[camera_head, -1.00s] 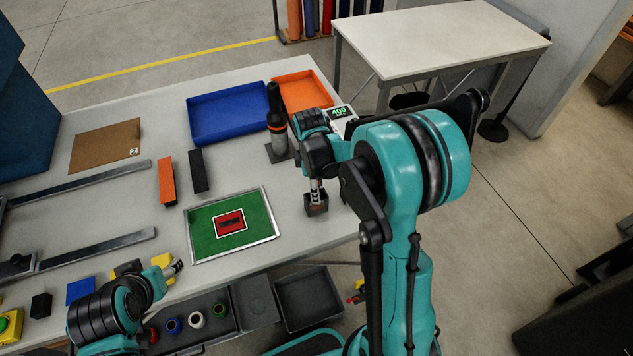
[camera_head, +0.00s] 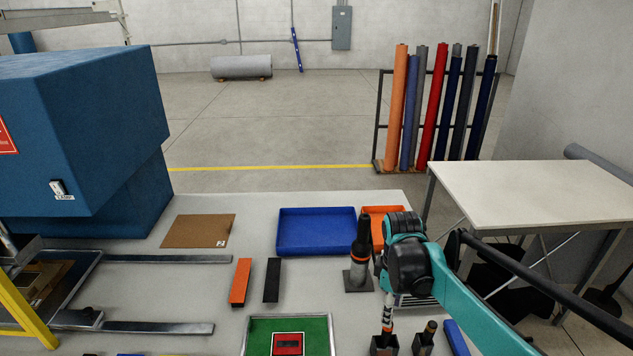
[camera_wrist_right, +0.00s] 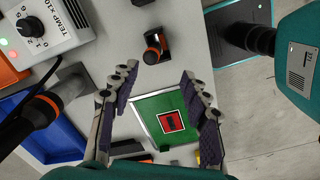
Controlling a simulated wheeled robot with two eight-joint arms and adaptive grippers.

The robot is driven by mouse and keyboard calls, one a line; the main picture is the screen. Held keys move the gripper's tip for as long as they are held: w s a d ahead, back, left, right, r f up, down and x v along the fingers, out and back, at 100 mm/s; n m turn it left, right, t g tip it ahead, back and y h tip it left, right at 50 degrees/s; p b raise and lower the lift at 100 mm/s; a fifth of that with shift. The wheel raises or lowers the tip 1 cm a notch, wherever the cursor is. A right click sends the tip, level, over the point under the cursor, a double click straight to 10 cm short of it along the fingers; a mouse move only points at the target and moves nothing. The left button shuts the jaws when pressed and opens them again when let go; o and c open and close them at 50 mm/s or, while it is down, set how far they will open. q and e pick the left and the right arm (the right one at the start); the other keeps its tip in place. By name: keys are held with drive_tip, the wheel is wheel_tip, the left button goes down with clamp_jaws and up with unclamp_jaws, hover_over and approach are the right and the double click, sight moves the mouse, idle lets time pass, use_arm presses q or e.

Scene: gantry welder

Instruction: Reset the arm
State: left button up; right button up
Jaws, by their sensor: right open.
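My right arm (camera_head: 465,295), teal and black, comes in from the lower right in the head view. Its gripper (camera_head: 388,312) points down over the right part of the workbench (camera_head: 215,285), above small dark blocks. In the right wrist view its fingers (camera_wrist_right: 157,70) stand wide apart with nothing between them. A dark holder with an orange-ringed piece (camera_wrist_right: 155,46) lies beyond the fingertips. My left arm and gripper are not in view.
A black-and-orange hot-air tool (camera_head: 361,250) stands beside my right gripper. Blue (camera_head: 316,250) and orange (camera_head: 376,211) trays lie behind it. A framed green mat (camera_head: 318,325) is in front. A white table (camera_head: 535,195) stands right.

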drive_tip(key=s+a+f+m+t+b, duration=0.2)
drive_tip(key=s+f+m+t+b, duration=0.1)
drive_tip(key=s, duration=0.4)
drive_tip(key=s+a+f+m+t+b, duration=0.3)
drive_tip(key=s+f+m+t+b, duration=0.1)
drive_tip(key=s+f+m+b, duration=0.2)
drive_tip(key=shift+s+m+y, duration=0.3)
drive_tip(key=shift+s+m, duration=0.15)
drive_tip(key=shift+m, duration=0.65)
drive_tip(key=shift+a, duration=0.1)
idle(0.3)
